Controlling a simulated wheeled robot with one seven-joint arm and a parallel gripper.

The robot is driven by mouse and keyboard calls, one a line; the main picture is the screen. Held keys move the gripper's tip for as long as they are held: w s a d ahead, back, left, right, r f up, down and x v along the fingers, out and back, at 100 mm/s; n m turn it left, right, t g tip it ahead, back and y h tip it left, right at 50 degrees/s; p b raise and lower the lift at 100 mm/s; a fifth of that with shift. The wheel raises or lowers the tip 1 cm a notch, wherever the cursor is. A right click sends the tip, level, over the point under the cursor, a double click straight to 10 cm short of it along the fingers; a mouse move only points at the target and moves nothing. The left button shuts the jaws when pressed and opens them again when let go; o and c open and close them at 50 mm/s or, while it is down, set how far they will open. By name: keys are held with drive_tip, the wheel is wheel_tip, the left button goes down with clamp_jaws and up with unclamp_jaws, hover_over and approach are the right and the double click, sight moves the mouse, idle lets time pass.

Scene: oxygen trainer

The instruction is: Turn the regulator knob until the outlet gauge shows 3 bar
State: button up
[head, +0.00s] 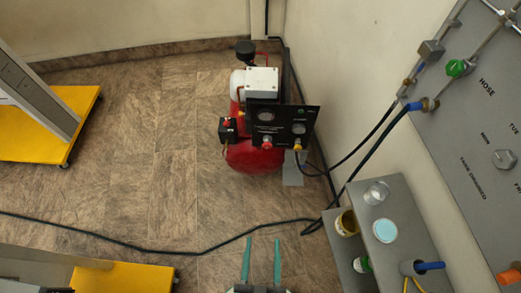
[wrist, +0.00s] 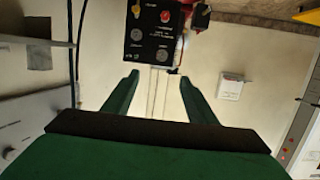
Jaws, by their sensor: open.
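A black control panel (head: 283,118) stands on the front of a red compressor (head: 253,158). It carries two round gauges, a left one (head: 265,116) and a right one (head: 299,129). Below them are a red knob (head: 266,143) and a yellow knob (head: 297,146). The dial readings and labels are too small to read, so I cannot tell which knob is the regulator. In the wrist view the panel (wrist: 155,42) and its red knob (wrist: 166,16) show at the top. My gripper (head: 263,240) is open and empty, apart from the panel; its fingers also frame the wrist view (wrist: 159,80).
A black hose (head: 130,241) lies across the floor. A grey shelf (head: 408,225) with cans and jars stands at the lower right. Yellow wheeled bases (head: 78,97) stand at left. Open floor lies before the compressor.

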drive_tip(key=w+a+f, duration=0.1)
drive_tip(key=w+f, duration=0.5)
drive_tip(key=f, duration=0.3)
drive_tip(key=m+t, duration=0.1)
drive_tip(key=t, duration=0.1)
approach(267, 147)
drive_tip(key=w, duration=0.8)
drive_tip(key=shift+w, duration=0.15)
drive_tip(key=c, duration=1.1)
